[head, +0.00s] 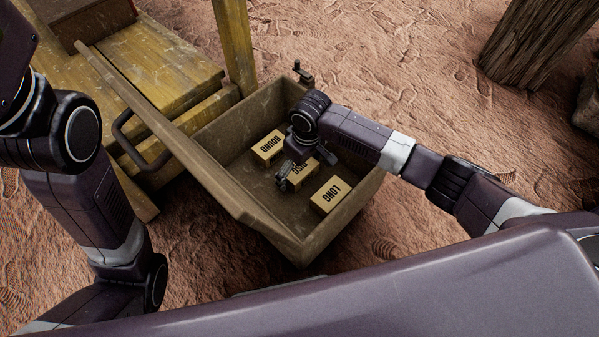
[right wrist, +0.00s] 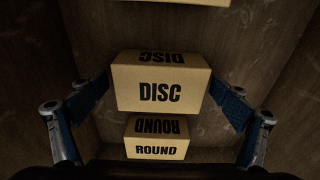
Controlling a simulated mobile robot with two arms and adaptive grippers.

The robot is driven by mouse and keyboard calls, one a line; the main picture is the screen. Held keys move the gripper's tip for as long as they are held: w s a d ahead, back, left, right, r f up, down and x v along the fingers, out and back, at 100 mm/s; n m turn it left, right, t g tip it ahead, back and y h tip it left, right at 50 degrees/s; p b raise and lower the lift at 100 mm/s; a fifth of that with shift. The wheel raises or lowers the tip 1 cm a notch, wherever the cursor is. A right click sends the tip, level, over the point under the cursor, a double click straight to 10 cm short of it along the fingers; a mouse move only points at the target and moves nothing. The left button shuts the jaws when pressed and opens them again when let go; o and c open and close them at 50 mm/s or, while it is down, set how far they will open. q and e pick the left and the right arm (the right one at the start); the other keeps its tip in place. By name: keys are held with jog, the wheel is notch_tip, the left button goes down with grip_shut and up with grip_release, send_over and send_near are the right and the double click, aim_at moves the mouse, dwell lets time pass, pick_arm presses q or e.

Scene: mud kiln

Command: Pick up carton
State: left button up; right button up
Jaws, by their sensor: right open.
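Three tan cartons lie in an open wooden drawer (head: 224,184). The carton marked ROUND (head: 268,148) is toward the back, the one marked DISC (head: 303,176) is in the middle, and the one marked LONG (head: 331,196) is nearest me. My right gripper (head: 287,181) is down inside the drawer at the DISC carton and partly covers it. In the right wrist view the open fingers stand on both sides of the DISC carton (right wrist: 160,92); contact cannot be told. The ROUND carton (right wrist: 157,148) shows below it. My left arm is at the left; its gripper is out of view.
A wooden post (head: 535,42) stands at the top right. Sandy ground (head: 400,65) is open behind the drawer.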

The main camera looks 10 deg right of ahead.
jog(key=c, duration=1.5)
jog(key=shift+r, duration=0.1)
